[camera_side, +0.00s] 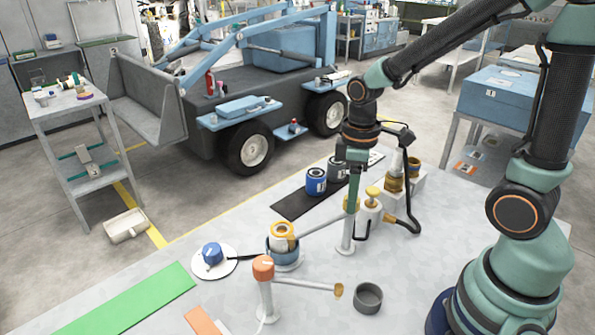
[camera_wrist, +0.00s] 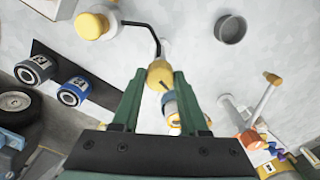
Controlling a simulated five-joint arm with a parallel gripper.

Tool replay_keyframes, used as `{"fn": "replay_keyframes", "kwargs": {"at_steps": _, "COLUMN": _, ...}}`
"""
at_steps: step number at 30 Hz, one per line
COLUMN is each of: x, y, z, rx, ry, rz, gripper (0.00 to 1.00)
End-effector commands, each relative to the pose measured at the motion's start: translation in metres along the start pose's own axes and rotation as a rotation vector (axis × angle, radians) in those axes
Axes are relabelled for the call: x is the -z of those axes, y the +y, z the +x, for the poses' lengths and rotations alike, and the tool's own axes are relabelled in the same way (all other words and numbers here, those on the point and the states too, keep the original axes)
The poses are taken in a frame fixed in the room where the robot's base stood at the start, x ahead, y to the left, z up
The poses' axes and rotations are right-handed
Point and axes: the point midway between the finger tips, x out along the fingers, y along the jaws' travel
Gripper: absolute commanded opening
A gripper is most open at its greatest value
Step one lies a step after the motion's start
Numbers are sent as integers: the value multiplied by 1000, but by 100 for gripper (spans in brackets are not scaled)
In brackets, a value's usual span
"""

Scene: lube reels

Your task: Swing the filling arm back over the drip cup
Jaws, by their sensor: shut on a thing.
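My gripper (camera_wrist: 158,75) is shut on a yellow knob (camera_wrist: 160,73), above a slim grey post (camera_side: 346,242) in the side view. A thin grey arm (camera_side: 322,226) runs left from this post to a blue cup with a white and yellow top (camera_side: 283,240). In the wrist view my fingers partly hide that cup (camera_wrist: 172,108). The grey drip cup (camera_side: 368,297) stands empty nearer the front; it also shows in the wrist view (camera_wrist: 230,29). An orange-capped post (camera_side: 263,270) carries another arm, whose yellow tip (camera_side: 338,290) is just left of the drip cup.
A white bottle with a yellow top (camera_side: 369,208) and dark tube stands close right of the post. Blue and dark cans (camera_side: 316,182) stand on a black mat behind. A blue-capped item (camera_side: 212,254) sits at left. Table between post and drip cup is clear.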

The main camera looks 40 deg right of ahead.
Motion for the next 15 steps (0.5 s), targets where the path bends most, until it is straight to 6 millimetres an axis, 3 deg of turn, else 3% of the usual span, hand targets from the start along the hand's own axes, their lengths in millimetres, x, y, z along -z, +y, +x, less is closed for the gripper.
{"fn": "replay_keyframes", "kwargs": {"at_steps": 15, "x": 0, "y": 0, "z": -2, "rx": 0, "ry": 0, "rz": -490, "gripper": 0}}
